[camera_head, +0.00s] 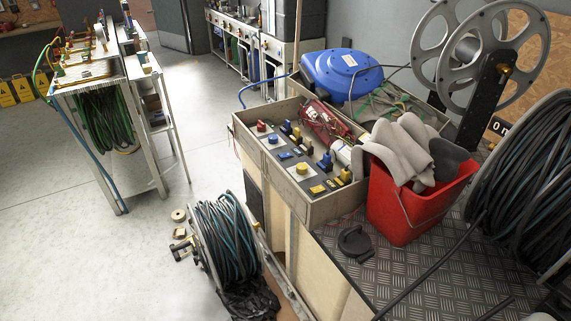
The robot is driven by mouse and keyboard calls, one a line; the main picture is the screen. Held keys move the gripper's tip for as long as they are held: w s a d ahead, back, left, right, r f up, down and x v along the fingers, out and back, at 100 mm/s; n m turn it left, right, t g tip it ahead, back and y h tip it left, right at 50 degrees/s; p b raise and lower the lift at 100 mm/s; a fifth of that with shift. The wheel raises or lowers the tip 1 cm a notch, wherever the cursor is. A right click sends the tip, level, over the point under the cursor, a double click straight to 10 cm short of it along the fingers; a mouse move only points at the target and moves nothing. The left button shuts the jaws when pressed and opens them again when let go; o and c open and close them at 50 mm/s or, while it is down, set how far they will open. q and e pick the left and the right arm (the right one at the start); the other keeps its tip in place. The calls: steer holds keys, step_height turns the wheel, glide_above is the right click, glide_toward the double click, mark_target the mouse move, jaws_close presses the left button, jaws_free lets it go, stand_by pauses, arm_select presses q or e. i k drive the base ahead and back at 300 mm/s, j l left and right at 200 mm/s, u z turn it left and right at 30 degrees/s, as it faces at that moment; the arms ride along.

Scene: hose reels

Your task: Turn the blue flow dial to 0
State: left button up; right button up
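A small round blue dial (273,139) sits on a light plate inside the wooden-sided tray (318,212), near its left side. A red dial (261,126) is just behind it and a yellow dial (302,168) is in front of it to the right. The scale and the pointer of the blue dial are too small to read. Neither of my grippers shows in the head view.
Several blue and yellow connectors lie in the tray beside the dials. A red bucket (398,212) with grey cloths stands right of the tray. A blue hose reel (340,73) sits behind it. A cable reel (226,240) stands on the floor.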

mark_target(273, 139)
steer(key=i+j, duration=0.15)
steer(key=j, duration=0.2)
steer(key=i+j+z, duration=0.1)
steer(key=j, duration=0.25)
steer(key=i+j, duration=0.25)
steer(key=j, duration=0.15)
steer(key=i+j, duration=0.15)
steer(key=j, duration=0.2)
steer(key=i+j+z, duration=0.1)
steer(key=j, duration=0.25)
steer(key=i, duration=0.1)
